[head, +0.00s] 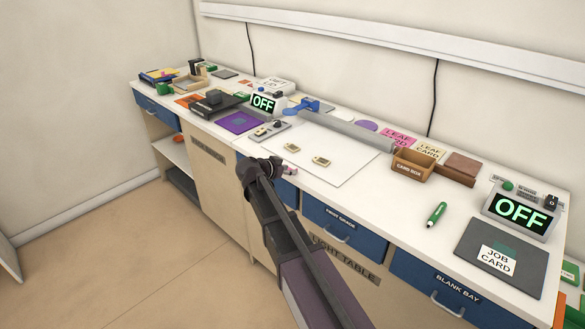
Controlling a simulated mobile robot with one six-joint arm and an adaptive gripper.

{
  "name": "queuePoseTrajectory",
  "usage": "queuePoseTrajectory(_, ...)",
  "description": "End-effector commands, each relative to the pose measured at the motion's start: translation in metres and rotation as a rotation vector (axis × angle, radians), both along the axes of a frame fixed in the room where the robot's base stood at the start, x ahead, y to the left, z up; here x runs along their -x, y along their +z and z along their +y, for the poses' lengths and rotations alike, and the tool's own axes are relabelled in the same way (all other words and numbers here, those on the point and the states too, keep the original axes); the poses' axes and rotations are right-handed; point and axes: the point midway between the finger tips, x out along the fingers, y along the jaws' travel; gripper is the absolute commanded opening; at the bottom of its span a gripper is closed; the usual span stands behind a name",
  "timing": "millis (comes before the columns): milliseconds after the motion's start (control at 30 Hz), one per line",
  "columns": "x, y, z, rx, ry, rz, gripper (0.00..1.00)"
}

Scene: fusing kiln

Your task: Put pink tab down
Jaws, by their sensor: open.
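My gripper (268,166) is at the end of my arm, low over the front edge of the counter, at the front left of the white light table sheet (352,165). It is open, though its fingertips are small and partly hidden by the wrist. A small pink piece (291,170), likely the pink tab, shows just right of the gripper at the counter's front edge. I cannot tell whether it touches the fingers or rests on the surface. A pink leaf card (398,138) lies at the back of the counter.
A brown card box (412,164) stands to the right. A green pen (436,214) and job card (499,259) lie farther right. Open counter shows before the card box.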

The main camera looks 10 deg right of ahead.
Motion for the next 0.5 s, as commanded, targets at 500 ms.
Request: queuePoseTrajectory(500, 0.042, 0.041, 0.056, -0.002, 0.0, -0.001, 0.43)
